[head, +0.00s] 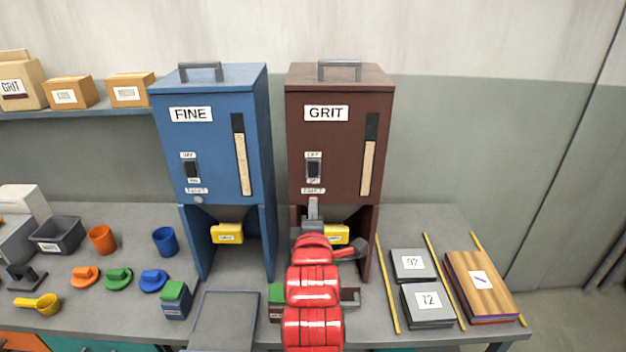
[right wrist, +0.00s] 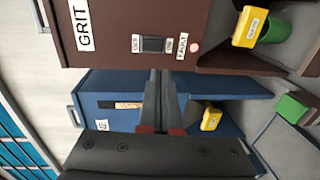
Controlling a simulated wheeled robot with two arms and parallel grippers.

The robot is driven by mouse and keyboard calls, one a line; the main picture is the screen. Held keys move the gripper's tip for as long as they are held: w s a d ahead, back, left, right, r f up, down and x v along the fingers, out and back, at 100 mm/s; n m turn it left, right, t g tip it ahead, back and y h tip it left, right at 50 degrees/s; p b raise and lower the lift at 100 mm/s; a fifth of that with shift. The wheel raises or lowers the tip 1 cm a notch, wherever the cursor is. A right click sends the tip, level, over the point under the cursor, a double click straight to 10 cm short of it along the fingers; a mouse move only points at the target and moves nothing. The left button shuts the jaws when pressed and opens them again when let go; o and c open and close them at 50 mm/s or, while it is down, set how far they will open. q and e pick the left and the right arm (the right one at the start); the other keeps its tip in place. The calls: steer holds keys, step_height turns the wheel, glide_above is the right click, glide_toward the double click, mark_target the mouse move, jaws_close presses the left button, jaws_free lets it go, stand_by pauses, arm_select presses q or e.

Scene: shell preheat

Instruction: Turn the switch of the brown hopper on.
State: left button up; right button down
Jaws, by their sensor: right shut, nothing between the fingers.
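The brown hopper (head: 340,150), labelled GRIT, stands at the back of the counter in the head view. Its dark switch (head: 314,168) is on the front, left of the tall level strip. The switch also shows in the right wrist view (right wrist: 152,44); I cannot tell which way it is set. A small pinkish-red light (right wrist: 194,47) sits beside the FAULT label there. My right gripper (head: 313,203) is shut and empty, its tips just below the FAULT label in the head view. In the right wrist view its fingertips (right wrist: 159,74) point towards the switch, seemingly apart from it.
The blue hopper (head: 210,130), labelled FINE, stands left of the brown one. Yellow spouts (head: 228,233) show under both. Dark weights (head: 410,264) and a wooden board (head: 482,285) lie to the right; cups and coloured lids (head: 118,278) to the left.

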steer(key=w, duration=0.1)
steer(key=p, duration=0.5)
glide_toward(313, 175)
steer(key=w, duration=0.5)
steer(key=shift+w+f, duration=0.15)
steer(key=shift+f, duration=0.05)
steer(key=shift+w+f, duration=0.2)
steer(key=shift+w, duration=0.55)
steer(key=shift+f+b, duration=0.35)
steer(key=shift+b, duration=0.3)
steer(key=shift+w+r+t, duration=0.1)
steer(key=shift+r+t, duration=0.2)
